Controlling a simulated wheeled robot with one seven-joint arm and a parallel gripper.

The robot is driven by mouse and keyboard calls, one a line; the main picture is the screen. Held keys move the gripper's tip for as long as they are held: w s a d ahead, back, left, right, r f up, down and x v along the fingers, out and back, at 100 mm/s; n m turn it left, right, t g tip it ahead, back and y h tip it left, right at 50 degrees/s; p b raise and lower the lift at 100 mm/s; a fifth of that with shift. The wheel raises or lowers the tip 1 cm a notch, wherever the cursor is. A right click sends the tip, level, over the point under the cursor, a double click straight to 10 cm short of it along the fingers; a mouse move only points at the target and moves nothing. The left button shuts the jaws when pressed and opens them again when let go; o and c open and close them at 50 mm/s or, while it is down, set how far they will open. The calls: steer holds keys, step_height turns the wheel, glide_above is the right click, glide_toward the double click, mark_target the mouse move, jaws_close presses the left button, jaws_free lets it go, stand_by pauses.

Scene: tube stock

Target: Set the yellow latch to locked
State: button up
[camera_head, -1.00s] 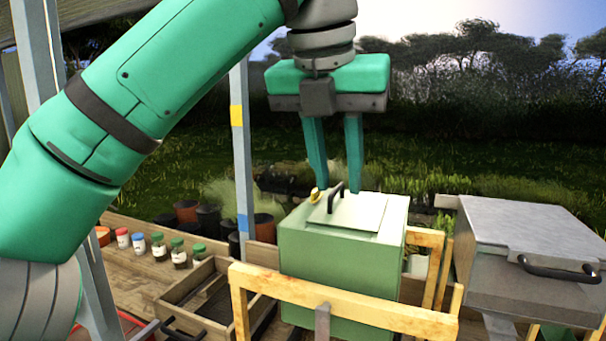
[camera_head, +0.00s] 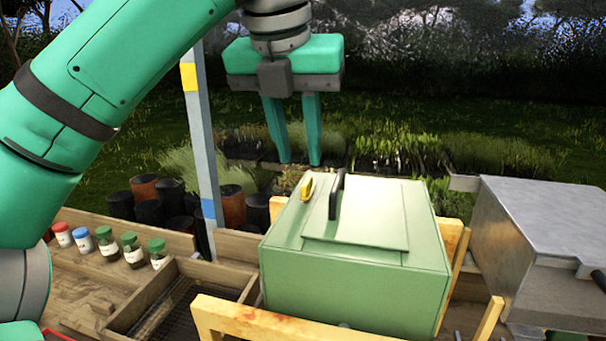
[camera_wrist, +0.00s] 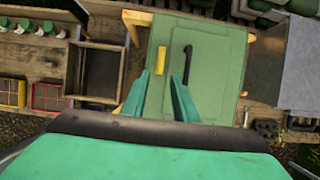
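The yellow latch (camera_head: 307,188) is a small bar on the top of a pale green box (camera_head: 350,285), left of a black handle (camera_head: 336,195). The latch also shows in the wrist view (camera_wrist: 161,60) as a short upright bar on the green top. Its locked or unlocked marking is too small to read. My gripper (camera_head: 301,163) points down with its two teal fingers apart and nothing between them. In the head view its tips appear just above the latch in the picture; the gap in depth is hard to judge. In the wrist view the fingers (camera_wrist: 158,80) appear below the latch and handle.
A light wooden frame (camera_head: 290,325) runs along the box's near side. A grey metal box (camera_head: 545,215) stands to the right. An open wooden tray (camera_head: 150,300) and several small jars (camera_head: 132,250) lie to the left. A grey post (camera_head: 203,150) rises behind the bench.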

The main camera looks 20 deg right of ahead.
mark_target(305, 184)
steer(key=x, duration=0.6)
steer(key=shift+w+f, duration=0.1)
steer(key=shift+f, duration=0.3)
steer(key=shift+c, duration=0.7)
jaws_close()
